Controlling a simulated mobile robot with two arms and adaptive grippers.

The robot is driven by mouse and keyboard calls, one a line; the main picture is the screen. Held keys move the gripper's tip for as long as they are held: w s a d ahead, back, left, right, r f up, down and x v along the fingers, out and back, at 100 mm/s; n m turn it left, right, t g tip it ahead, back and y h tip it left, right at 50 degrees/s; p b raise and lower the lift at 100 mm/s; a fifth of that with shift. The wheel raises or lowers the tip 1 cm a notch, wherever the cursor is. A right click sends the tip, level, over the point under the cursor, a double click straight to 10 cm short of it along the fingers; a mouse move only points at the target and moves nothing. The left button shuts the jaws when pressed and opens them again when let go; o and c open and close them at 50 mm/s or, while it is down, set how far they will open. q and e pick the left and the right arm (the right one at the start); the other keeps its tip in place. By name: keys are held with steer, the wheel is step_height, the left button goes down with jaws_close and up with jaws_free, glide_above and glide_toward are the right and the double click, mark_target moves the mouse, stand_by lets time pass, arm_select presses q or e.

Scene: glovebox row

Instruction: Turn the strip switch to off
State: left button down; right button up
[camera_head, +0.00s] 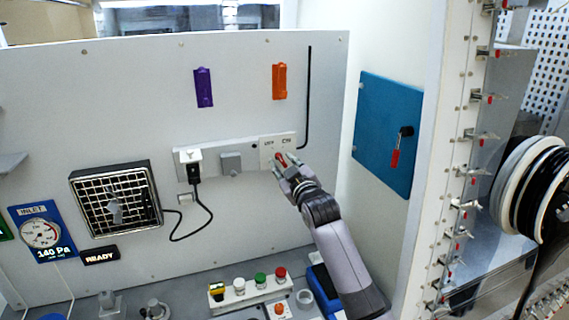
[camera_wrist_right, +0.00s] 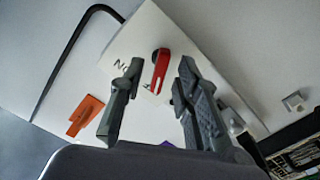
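The strip switch is a white plate (camera_head: 265,158) marked OFF and ON at the right end of the wall strip. Its red lever (camera_head: 281,157) is partly hidden by my right gripper (camera_head: 287,170) in the head view. In the right wrist view the red lever (camera_wrist_right: 161,72) lies between the spread fingers of my right gripper (camera_wrist_right: 158,78), with gaps on both sides. The ON label appears inverted left of it; small dark marks beside the lever are partly covered. I cannot tell firmly which label the lever points to. My left gripper is not in view.
A black plug (camera_head: 194,172) and grey block (camera_head: 231,163) sit on the strip. Orange (camera_head: 279,81) and purple (camera_head: 204,87) holders and a black rod (camera_head: 307,100) are on the wall above. A blue panel (camera_head: 384,130) with another red-handled lever (camera_head: 396,150) is to the right.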

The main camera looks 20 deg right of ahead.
steer(key=shift+c, duration=0.4)
jaws_close()
steer(key=shift+m, duration=2.9)
steer(key=shift+d, duration=0.1)
steer(key=shift+o, duration=0.4)
jaws_free()
